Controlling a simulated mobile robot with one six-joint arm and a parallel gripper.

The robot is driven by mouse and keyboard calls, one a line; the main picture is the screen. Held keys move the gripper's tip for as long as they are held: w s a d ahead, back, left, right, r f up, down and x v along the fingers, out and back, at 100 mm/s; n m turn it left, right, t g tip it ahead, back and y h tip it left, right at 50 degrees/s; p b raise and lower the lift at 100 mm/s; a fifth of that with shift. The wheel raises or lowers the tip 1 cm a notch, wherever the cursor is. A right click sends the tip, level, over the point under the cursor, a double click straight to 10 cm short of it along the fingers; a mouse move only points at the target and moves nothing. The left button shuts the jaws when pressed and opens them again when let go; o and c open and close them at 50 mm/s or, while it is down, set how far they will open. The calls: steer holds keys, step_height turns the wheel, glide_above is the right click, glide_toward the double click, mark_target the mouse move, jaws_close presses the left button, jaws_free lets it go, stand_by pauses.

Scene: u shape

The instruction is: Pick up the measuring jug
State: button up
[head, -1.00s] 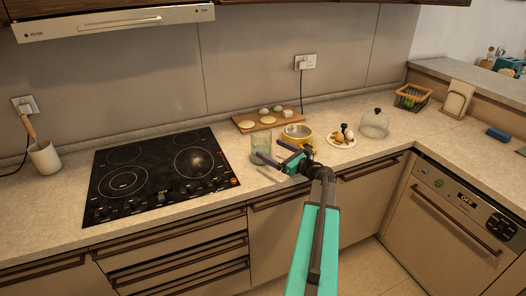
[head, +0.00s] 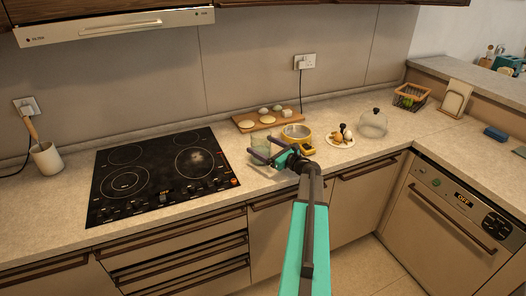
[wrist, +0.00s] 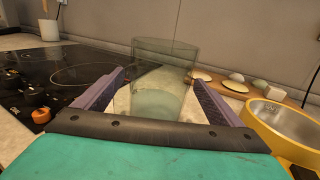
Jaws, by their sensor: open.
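The measuring jug (wrist: 162,85) is a clear, greenish glass vessel standing upright on the counter. In the wrist view it sits between the two purple fingers of my gripper (wrist: 158,95), which are open, one on each side. I cannot tell whether either finger touches the glass. In the head view the jug (head: 262,143) is partly hidden behind my gripper (head: 263,156), just right of the cooktop.
A yellow-rimmed metal bowl (head: 297,133) stands close on the jug's right. A wooden board (head: 268,121) with several items lies behind. The black cooktop (head: 162,172) is on the left. A plate of food (head: 341,141) and a glass dome (head: 373,125) stand further right.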

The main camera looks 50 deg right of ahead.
mark_target(269, 141)
stand_by(0.3)
steer(key=c, duration=2.2)
steer(key=shift+r, duration=0.45)
steer(key=shift+r+b, duration=0.85)
steer(key=shift+r, duration=0.45)
steer(key=shift+s+d+r+b, duration=0.25)
steer(key=shift+s+d+b, duration=0.4)
steer(key=shift+s, duration=1.9)
steer(key=shift+s+d+r+b, duration=0.3)
steer(key=shift+s+d+b, duration=0.4)
steer(key=shift+s, duration=1.85)
steer(key=shift+s+d+r+b, duration=0.25)
steer(key=shift+s+d+b, duration=0.4)
steer(key=shift+s, duration=1.9)
steer(key=shift+s+a, duration=0.15)
